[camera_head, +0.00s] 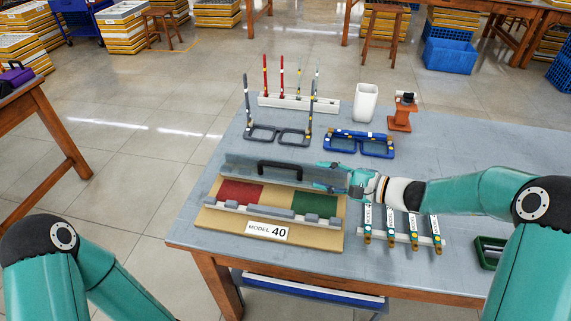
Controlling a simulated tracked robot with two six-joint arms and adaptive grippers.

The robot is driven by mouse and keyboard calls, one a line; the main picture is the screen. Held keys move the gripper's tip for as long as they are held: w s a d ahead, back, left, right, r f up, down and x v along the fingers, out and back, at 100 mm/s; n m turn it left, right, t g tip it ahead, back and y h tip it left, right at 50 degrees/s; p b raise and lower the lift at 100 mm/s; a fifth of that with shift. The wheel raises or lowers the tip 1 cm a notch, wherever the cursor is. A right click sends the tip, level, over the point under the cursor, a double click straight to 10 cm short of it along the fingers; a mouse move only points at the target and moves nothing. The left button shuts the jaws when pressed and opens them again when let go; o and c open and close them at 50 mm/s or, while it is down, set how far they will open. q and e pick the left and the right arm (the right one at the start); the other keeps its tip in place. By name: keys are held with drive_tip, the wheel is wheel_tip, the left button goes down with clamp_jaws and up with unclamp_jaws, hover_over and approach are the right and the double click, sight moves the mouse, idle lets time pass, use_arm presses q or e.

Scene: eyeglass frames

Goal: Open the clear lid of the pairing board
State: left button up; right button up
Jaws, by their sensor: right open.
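The pairing board (215,216) is a tan board on the table, with a red pad (240,192), a green pad (315,204) and a "MODEL 40" label on its front. A greyish see-through panel, the clear lid (240,167), shows along its back edge with a black handle (280,163). I cannot tell its exact tilt. My right gripper (320,175) is open at the board's back right, its fingers pointing left, just right of the handle and apart from it. My left arm shows at lower left, but its gripper is out of view.
Behind the board are a grey eyeglass frame (279,135), a blue frame (358,143), a white rack (297,103) of temples and a white cup (366,102). Labelled temples (413,229) lie right of the board under my right forearm. A green tray (488,252) sits farther right.

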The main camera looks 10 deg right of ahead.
sight(284, 167)
drive_tip(key=p+x, duration=0.1)
drive_tip(key=x, duration=1)
drive_tip(key=shift+w+a+f, duration=0.1)
drive_tip(key=shift+w+a, duration=0.1)
drive_tip(key=shift+a, duration=0.15)
clamp_jaws()
drive_tip(key=shift+d+f, duration=0.1)
drive_tip(key=shift+d, duration=0.2)
drive_tip(key=shift+a, duration=0.15)
drive_tip(key=shift+p, duration=0.35)
